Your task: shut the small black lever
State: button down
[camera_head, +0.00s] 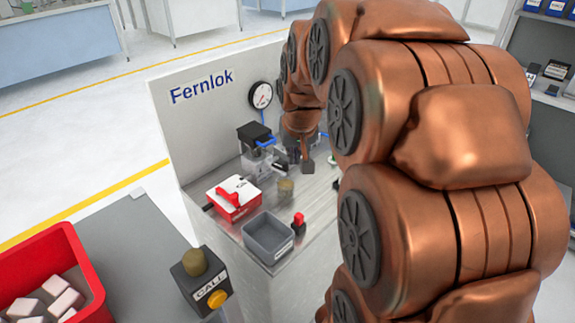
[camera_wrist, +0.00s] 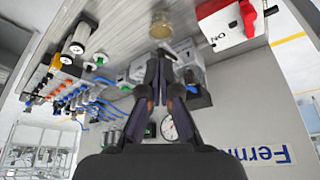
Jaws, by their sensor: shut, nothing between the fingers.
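My gripper (camera_head: 307,166) is shut and empty, pointing down over the metal worktop in front of the Fernlok panel. In the wrist view, which is upside down, its dark fingers (camera_wrist: 161,52) are together near a grey block fitting. A small dark part, perhaps the black lever (camera_head: 280,166), shows just left of the fingers in the head view. In the wrist view a dark part (camera_wrist: 188,76) sits beside the fingers. I cannot tell its position clearly, nor whether the fingers touch it; the fingers and arm hide part of this area.
A red switch box (camera_head: 235,200), a brass cylinder (camera_head: 286,190), a grey bin (camera_head: 262,238) and a red-topped part (camera_head: 299,222) stand on the worktop. A black-topped unit (camera_head: 254,134) and gauge (camera_head: 261,95) are behind. Blue tubing and fittings (camera_wrist: 75,98) crowd one side.

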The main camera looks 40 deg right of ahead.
jog(key=w+d+f+p, duration=0.3)
jog(key=w+f+p, duration=0.2)
jog(key=w+f, duration=0.2)
jog(key=shift+d+f, duration=0.25)
jog(key=shift+f, duration=0.9)
jog(key=shift+f+b, duration=0.1)
jog(key=shift+b, duration=0.2)
